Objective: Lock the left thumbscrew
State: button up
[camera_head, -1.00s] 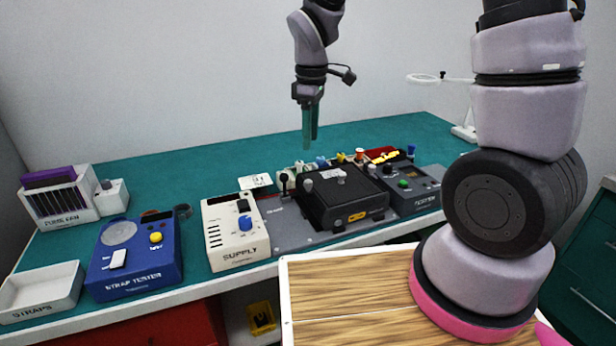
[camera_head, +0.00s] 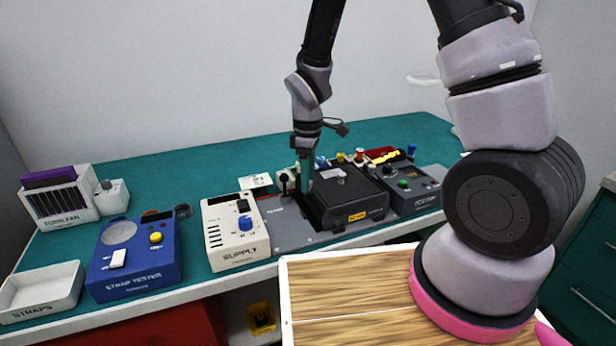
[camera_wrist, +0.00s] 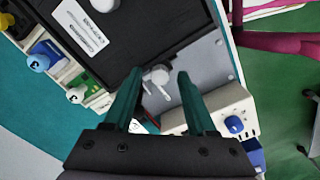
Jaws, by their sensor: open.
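A black box unit (camera_head: 350,203) sits on a grey plate on the bench; its labelled lid (camera_wrist: 85,25) also shows in the wrist view. The left thumbscrew (camera_wrist: 158,77), a small pale knob with a wing, stands beside the box's edge in the wrist view. My gripper (camera_wrist: 157,74) is open, its two teal fingers on either side of the thumbscrew with a gap to each. In the head view my gripper (camera_head: 305,195) reaches down at the box's left side, and its fingers hide the thumbscrew.
The cream supply unit (camera_head: 235,232) stands left of the box, and a dark tester (camera_head: 412,188) stands right. A black-knobbed lever (camera_head: 284,180) stands close left of my fingers. Coloured connectors (camera_wrist: 38,62) line the box's rear. The blue strap tester (camera_head: 135,262) is farther left.

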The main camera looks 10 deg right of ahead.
grip_shut()
jog(key=shift+m, duration=0.3)
jog(key=m, duration=0.3)
jog(key=shift+m, duration=0.3)
jog(key=m, duration=0.4)
jog(key=shift+m, duration=0.3)
jog(key=m, duration=0.4)
jog(key=shift+m, duration=2.5)
